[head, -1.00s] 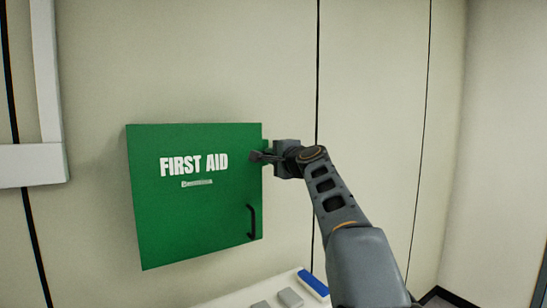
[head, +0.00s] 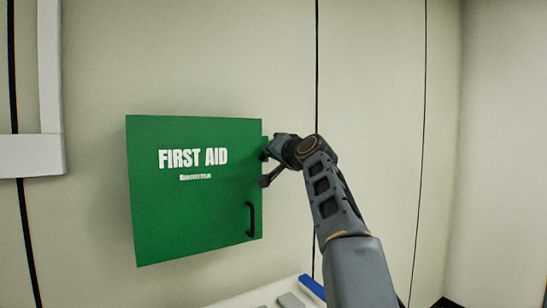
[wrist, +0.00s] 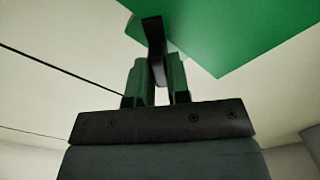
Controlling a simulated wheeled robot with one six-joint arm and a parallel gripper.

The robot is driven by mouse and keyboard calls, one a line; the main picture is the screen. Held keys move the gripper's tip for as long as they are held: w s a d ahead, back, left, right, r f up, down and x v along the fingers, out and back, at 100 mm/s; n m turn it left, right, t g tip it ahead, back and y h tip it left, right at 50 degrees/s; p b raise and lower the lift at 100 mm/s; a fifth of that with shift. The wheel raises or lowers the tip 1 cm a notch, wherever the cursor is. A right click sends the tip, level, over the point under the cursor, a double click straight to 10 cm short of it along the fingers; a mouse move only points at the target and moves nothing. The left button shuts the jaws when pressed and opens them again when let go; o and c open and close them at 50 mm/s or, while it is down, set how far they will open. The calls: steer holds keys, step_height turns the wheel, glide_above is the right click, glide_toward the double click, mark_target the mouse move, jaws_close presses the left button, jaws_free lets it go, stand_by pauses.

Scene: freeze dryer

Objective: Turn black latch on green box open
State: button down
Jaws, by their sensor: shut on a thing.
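The green box (head: 180,220), marked "FIRST AID", hangs on the wall, its front closed. My gripper (head: 268,168) is at its right edge, above the black handle (head: 251,219). In the wrist view my gripper (wrist: 159,75) has one finger on each side of the black latch (wrist: 154,35) and is shut on it. The latch sticks out past the fingertips in front of the green box (wrist: 240,35). In the head view my wrist and fingers hide most of the latch, so its angle is hard to tell there.
A white surface (head: 235,302) with grey pieces and a blue item (head: 312,288) lies below the box. A white frame (head: 35,155) is on the wall at the left. The wall right of my arm is clear.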

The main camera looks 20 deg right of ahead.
steer(key=shift+n+b, duration=0.95)
steer(key=shift+n, duration=3.15)
steer(key=c, duration=1.1)
jaws_free()
steer(key=s+b, duration=0.2)
steer(key=s, duration=0.2)
steer(key=s+d+b, duration=0.1)
steer(key=s, duration=0.4)
steer(key=s+b, duration=0.2)
steer(key=s, duration=0.2)
steer(key=shift+s+d+b, duration=0.3)
steer(key=shift+s, duration=0.1)
